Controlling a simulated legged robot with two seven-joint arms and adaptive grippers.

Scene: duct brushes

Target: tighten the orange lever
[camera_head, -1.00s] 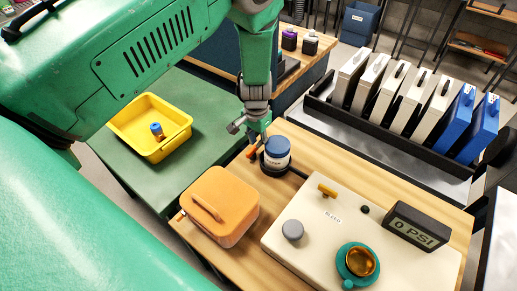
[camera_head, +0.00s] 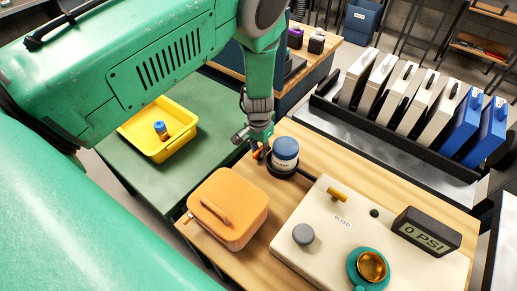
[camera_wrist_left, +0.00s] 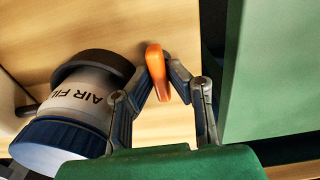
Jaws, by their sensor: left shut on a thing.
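The orange lever (camera_head: 257,154) sits at the left side of a dark round base. It shows clearly in the left wrist view (camera_wrist_left: 155,66), between my two fingertips. My left gripper (camera_head: 260,148) reaches down from above and is shut on the lever; in the left wrist view the gripper (camera_wrist_left: 157,80) has a finger on each side of it. A white canister with a blue lid (camera_head: 285,150) stands upright in the base, right beside the gripper. Its lettering shows in part in the left wrist view (camera_wrist_left: 85,100). My right gripper is not in view.
An orange case (camera_head: 232,205) lies in front on the wooden table. A cream panel (camera_head: 320,225) with knobs and a "0 PSI" display (camera_head: 427,232) is at the right. A yellow bin (camera_head: 165,148) stands on the green table. A rack of panels (camera_head: 410,95) stands behind.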

